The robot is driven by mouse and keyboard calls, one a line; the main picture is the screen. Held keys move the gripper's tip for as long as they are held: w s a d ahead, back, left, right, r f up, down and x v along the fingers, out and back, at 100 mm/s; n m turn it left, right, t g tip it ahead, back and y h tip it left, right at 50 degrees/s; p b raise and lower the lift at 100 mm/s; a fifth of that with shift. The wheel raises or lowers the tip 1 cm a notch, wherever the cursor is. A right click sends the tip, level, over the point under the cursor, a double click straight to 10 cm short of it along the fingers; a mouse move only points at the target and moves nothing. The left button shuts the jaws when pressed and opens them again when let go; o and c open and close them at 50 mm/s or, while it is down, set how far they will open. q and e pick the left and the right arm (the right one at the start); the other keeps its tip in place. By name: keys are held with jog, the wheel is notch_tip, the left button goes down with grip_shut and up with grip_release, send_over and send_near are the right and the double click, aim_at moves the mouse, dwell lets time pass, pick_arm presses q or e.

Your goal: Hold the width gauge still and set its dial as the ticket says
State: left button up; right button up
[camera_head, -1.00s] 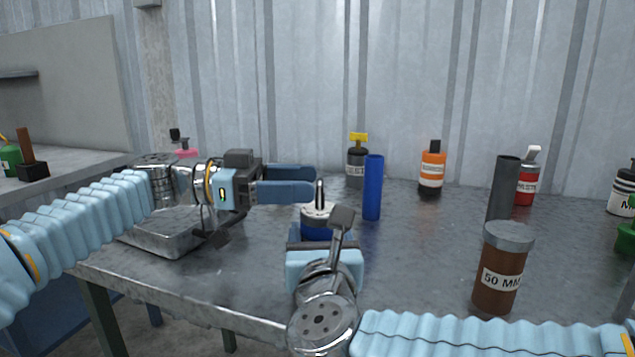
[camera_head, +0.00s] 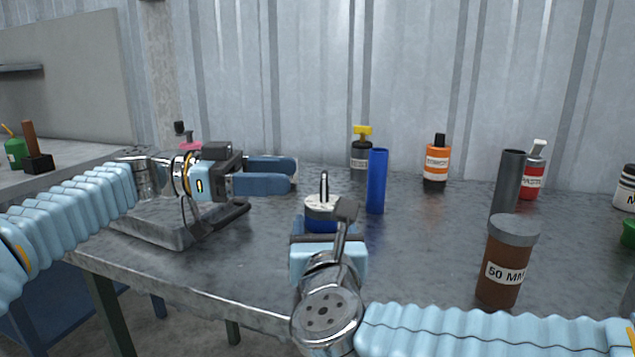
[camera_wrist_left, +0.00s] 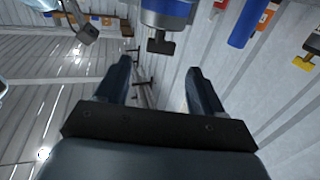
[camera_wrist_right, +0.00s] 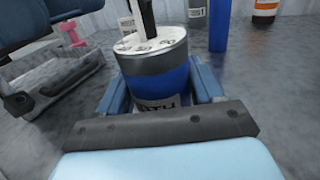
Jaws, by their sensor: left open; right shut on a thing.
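The width gauge (camera_wrist_right: 160,80) is a blue cylinder with a grey band, a white dial face on top and a dark upright pointer. It stands on the table, and in the head view its white top (camera_head: 322,205) shows beyond my right gripper. My right gripper (camera_wrist_right: 165,90) is shut around the gauge's blue body, a finger on each side. Part of the label shows; the dial marks are too small to read. My left gripper (camera_head: 280,175) is open and empty, pointing right, to the left of the gauge and apart from it. I cannot make out a ticket.
A blue tube (camera_head: 377,182), a dark grey tube (camera_head: 507,182) and a brown "50 MM" container (camera_head: 503,270) stand right of the gauge. Orange (camera_head: 436,163) and red (camera_head: 533,178) bottles stand behind. A metal tray (camera_head: 160,228) lies under my left arm.

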jog(key=o, duration=1.2)
